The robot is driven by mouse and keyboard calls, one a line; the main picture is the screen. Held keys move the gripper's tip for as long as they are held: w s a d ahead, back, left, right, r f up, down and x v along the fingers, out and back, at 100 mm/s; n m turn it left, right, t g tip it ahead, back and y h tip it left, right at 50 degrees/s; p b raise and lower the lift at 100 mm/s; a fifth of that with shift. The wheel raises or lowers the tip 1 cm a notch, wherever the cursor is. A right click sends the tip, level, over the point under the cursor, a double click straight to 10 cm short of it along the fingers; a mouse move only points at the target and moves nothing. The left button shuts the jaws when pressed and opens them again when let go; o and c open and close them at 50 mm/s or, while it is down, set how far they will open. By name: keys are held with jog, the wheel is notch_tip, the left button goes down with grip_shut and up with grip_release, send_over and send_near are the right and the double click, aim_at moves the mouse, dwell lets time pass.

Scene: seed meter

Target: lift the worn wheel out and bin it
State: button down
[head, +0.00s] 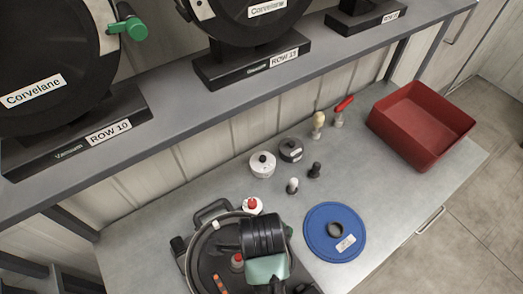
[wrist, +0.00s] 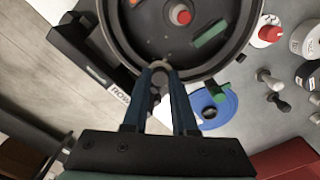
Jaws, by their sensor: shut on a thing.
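The open black seed meter (head: 205,262) stands on the lower bench at the bottom of the head view. Its round housing (wrist: 112,50) fills the top of the wrist view, with a red-topped hub (wrist: 180,14) inside. My gripper (wrist: 161,74) is at the housing's near rim, its blue fingers shut on a small tan-grey piece (wrist: 158,66). This looks like the worn wheel, but the fingers hide most of it. In the head view my wrist covers part of the meter and the fingertips are hidden. The red bin (head: 402,148) stands at the bench's right end.
A blue disc (head: 318,245) with a label lies right of the meter. Behind it stand a white round part (head: 262,164), a dark one (head: 291,150), small knobs (head: 314,170) and two handled tools (head: 343,106). A shelf (head: 180,98) with other meters runs above the bench's back.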

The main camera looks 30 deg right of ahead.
jog(key=shift+r+p, duration=2.3)
jog(key=shift+p, duration=0.3)
jog(key=shift+s+f, duration=0.1)
